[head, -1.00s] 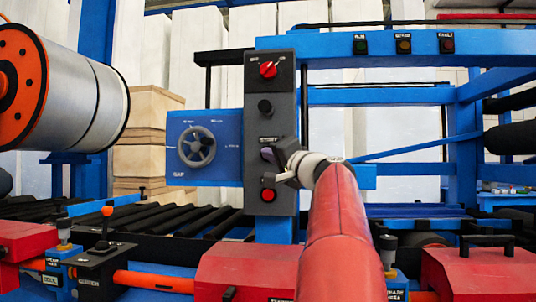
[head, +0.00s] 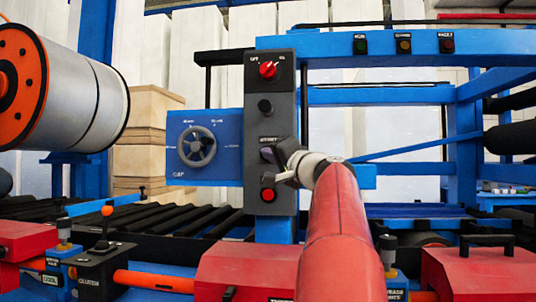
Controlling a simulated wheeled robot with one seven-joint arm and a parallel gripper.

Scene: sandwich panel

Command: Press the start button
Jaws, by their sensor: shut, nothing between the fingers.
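A grey control panel (head: 257,90) stands upright on a blue post in the middle of the head view. From top to bottom it bears a red rotary knob (head: 268,69), a black knob (head: 265,106), a button under a START label (head: 267,154) and a red button (head: 268,195). The start button is partly hidden by my gripper (head: 279,168). My gripper is at the panel, level with the area between the start button and the red button. Its fingers are shut and empty. I cannot tell whether they touch the panel.
A blue gap panel with a handwheel (head: 197,147) adjoins the control panel on the left. A large roll (head: 75,92) hangs at the far left. Black rollers (head: 170,221), a lever box marked CLUTCH (head: 97,262) and red housings (head: 250,272) lie below. Indicator lamps (head: 403,44) sit on the upper beam.

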